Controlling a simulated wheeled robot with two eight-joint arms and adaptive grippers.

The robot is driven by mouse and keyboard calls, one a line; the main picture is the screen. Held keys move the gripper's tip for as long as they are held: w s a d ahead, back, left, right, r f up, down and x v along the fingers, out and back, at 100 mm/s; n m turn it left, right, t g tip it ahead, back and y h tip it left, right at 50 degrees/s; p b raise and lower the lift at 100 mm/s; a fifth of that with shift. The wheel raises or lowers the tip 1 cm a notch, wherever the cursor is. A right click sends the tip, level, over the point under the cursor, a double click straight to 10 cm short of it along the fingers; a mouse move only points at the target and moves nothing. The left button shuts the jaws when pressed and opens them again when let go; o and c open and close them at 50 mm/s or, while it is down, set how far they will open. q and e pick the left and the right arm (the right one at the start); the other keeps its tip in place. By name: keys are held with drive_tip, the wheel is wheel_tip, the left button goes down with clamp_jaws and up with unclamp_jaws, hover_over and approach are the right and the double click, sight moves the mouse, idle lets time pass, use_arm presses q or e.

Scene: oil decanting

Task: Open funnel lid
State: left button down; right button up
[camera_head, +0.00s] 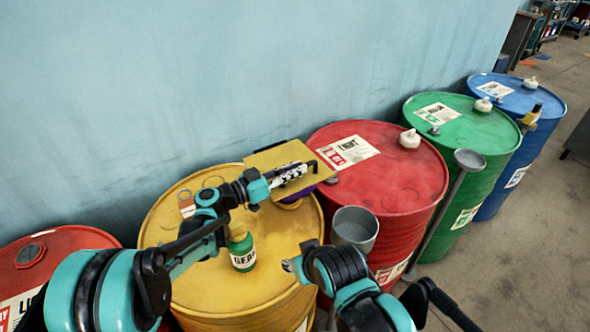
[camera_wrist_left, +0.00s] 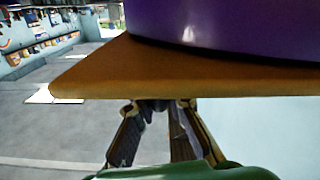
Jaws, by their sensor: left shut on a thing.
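A flat yellow square lid (camera_head: 265,158) lies over a purple funnel (camera_head: 305,189) at the back right of the yellow drum (camera_head: 170,235). My left gripper (camera_head: 308,168) lies across the lid and is shut on it. In the left wrist view the lid (camera_wrist_left: 95,78) crosses the picture as an orange-brown plate, with the purple funnel (camera_wrist_left: 230,25) against its face. The left fingers (camera_wrist_left: 160,125) meet the lid's edge. I cannot tell how far the lid is raised. My right gripper (camera_head: 290,265) hangs in front of the yellow drum; its jaw state is unclear.
A green bottle (camera_head: 241,248) stands on the yellow drum beside my left arm. A grey metal cup (camera_head: 355,228) is right of it. Red (camera_head: 385,190), green (camera_head: 465,135) and blue (camera_head: 515,97) drums line the wall. Open floor (camera_head: 530,250) lies right.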

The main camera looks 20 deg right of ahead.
use_arm(q)
drive_tip(key=shift+w+r+n+p, duration=0.2)
drive_tip(key=shift+r+n+p, duration=0.15)
drive_tip(key=shift+r, duration=0.25)
drive_tip(key=w+r+n+p, duration=0.5)
drive_tip(key=w+r+n, duration=0.15)
drive_tip(key=r, duration=0.25)
drive_tip(key=w+a+r+n+p, duration=0.1)
drive_tip(key=w+n+p, duration=0.1)
drive_tip(key=w+n, duration=0.3)
drive_tip(key=w+a+r+n+p, duration=0.1)
drive_tip(key=w+n, duration=0.4)
drive_tip(key=w, duration=0.5)
drive_tip(key=shift+w+a+r+n+p, duration=0.15)
drive_tip(key=shift+a+r+n+p, duration=0.3)
drive_tip(key=shift+p, duration=0.6)
drive_tip(key=shift+a+f, duration=0.1)
drive_tip(key=shift+f, duration=0.05)
drive_tip(key=c, duration=1.6)
unclamp_jaws()
drive_tip(key=shift+o, duration=0.2)
